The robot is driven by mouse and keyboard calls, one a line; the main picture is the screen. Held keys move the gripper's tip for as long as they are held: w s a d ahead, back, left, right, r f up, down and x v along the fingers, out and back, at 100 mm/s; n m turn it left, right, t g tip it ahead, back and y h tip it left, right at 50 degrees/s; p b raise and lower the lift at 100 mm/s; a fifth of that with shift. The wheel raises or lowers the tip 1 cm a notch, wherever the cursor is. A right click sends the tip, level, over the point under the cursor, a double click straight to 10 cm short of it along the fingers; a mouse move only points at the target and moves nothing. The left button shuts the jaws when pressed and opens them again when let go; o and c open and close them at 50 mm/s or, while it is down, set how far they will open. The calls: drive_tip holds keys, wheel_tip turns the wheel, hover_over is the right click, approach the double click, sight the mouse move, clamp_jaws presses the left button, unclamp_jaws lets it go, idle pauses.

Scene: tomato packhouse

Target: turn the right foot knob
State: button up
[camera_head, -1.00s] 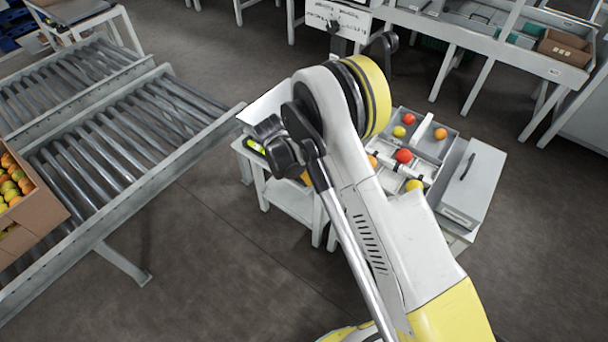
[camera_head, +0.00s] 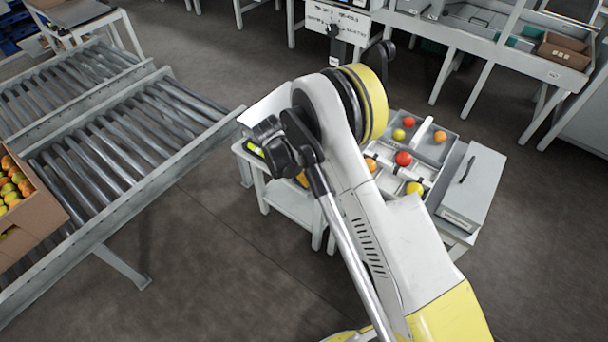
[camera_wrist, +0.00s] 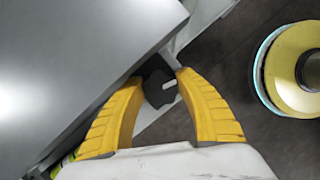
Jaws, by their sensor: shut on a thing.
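The foot knob (camera_wrist: 158,94) is a small dark knob with a pale mark. In the wrist view it sits beside the edge of a large grey plate (camera_wrist: 75,60). My gripper (camera_wrist: 160,78) has its two yellow fingers on either side of the knob, shut on it. The fingertips partly cover its sides. In the head view my arm hides the knob and most of the gripper. Part of the pale plate (camera_head: 262,108) shows left of the arm there, above a white stand (camera_head: 290,203).
A divided tray (camera_head: 450,150) with several red, orange and yellow fruits stands right of the arm, beside a grey box (camera_head: 472,185). Roller conveyors (camera_head: 110,150) and a fruit carton (camera_head: 40,215) are at left. A yellow-green strip (camera_head: 255,148) shows by the plate. Floor between is clear.

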drive_tip(key=o, duration=1.2)
